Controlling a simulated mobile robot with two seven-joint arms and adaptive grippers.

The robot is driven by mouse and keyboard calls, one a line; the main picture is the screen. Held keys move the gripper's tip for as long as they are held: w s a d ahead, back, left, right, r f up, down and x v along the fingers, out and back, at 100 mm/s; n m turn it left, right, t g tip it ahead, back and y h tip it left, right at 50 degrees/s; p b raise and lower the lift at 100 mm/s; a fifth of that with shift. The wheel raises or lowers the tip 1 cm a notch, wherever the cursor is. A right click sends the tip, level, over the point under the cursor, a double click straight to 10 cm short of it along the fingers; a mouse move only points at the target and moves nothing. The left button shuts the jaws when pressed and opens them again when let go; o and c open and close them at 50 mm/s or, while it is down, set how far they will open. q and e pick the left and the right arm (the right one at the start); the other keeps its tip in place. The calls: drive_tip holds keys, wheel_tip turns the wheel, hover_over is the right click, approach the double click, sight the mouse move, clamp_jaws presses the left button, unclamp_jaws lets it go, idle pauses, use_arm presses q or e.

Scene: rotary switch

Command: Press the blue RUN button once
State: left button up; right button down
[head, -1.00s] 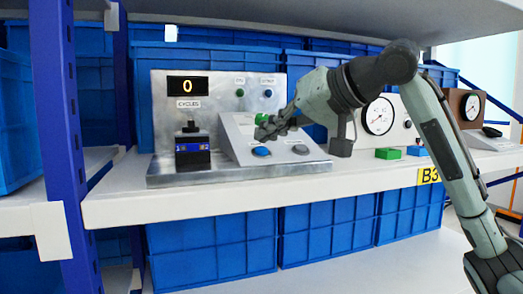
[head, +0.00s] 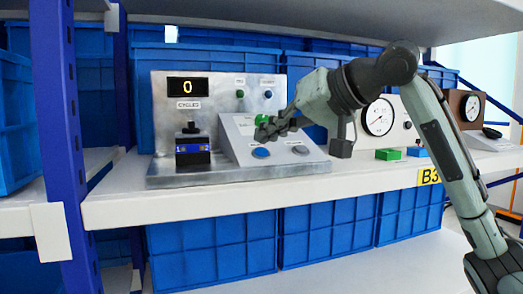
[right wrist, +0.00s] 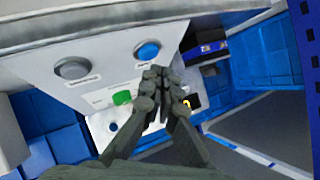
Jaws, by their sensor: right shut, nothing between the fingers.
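The blue button (head: 261,153) sits on the sloped grey panel of the metal control station (head: 240,176); it also shows in the right wrist view (right wrist: 147,51). My right gripper (head: 262,134) is shut and empty, in front of the panel and just above the blue button in the head view. In the right wrist view its fingertips (right wrist: 157,75) appear beside the blue button, with a gap in the picture. Contact cannot be told. A green button (head: 260,119) is partly hidden behind the fingers. The counter display (head: 187,87) reads 0. My left gripper is not in view.
A grey button (head: 300,150) sits right of the blue one. A black and blue device (head: 192,148) stands at the station's left. A dial gauge (head: 378,117) and a green block (head: 388,154) are to the right. The shelf above (head: 300,18) limits height.

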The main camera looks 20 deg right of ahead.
drive_tip(key=shift+f, duration=0.1)
drive_tip(key=shift+w+f, duration=0.15)
drive_tip(key=shift+f, duration=0.15)
